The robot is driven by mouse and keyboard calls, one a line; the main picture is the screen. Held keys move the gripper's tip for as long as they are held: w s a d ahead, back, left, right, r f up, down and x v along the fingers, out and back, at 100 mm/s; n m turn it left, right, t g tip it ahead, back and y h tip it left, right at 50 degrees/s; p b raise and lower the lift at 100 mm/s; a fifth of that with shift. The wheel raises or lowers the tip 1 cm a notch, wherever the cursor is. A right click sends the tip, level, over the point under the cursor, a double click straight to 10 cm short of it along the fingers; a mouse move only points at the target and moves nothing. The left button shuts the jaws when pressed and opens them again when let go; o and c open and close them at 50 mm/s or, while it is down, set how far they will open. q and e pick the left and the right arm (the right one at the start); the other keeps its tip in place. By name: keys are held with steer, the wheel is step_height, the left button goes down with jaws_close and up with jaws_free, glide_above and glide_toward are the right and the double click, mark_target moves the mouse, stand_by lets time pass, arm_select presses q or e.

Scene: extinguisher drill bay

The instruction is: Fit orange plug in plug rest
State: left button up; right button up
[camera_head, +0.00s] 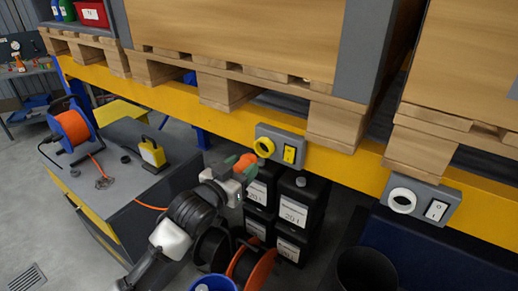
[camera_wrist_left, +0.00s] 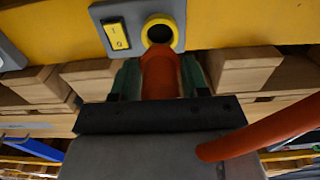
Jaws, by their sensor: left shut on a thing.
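The orange plug (camera_head: 246,162) is held in my left gripper (camera_head: 238,168), just below and left of a yellow-ringed round opening (camera_head: 264,147) on a grey switch panel. In the left wrist view the plug (camera_wrist_left: 160,76) sits between the two green fingers, which are shut on it. Its far end points at the yellow ring (camera_wrist_left: 159,31) and overlaps the ring's lower edge. The dark opening still shows above the plug; I cannot tell whether they touch. No part is marked as the plug rest. My right gripper is not in view.
The panel is on a yellow beam (camera_head: 215,115) under wooden pallets. A second panel with a white ring (camera_head: 402,200) is at right. Black canisters (camera_head: 298,205) stand below the beam. A cable reel (camera_head: 70,128) stands on a grey cabinet at left. An orange cable (camera_wrist_left: 260,134) runs beside my gripper.

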arm_select(q)
steer(key=shift+s, duration=0.1)
stand_by(0.3)
steer(key=shift+s+r+p, duration=0.25)
steer(key=shift+s+p, duration=0.25)
steer(key=shift+s+r+p, duration=0.25)
steer(key=shift+s+p, duration=0.2)
steer(key=shift+s, duration=0.05)
steer(key=s+r+p, duration=0.2)
steer(key=s+r, duration=0.3)
steer(key=s, duration=0.8)
stand_by(1.0)
steer(key=shift+d, duration=0.1)
steer(key=w+a+f+b, duration=0.1)
steer(key=w+a+b, duration=0.1)
steer(key=w+a, duration=0.3)
steer(key=w+a+f+b, duration=0.1)
steer(key=w+a+f, duration=0.1)
steer(key=w+a, duration=0.4)
steer(key=shift+w+a+f+b, duration=0.25)
steer(key=shift+a+b, duration=0.15)
steer(key=shift+a, duration=2.25)
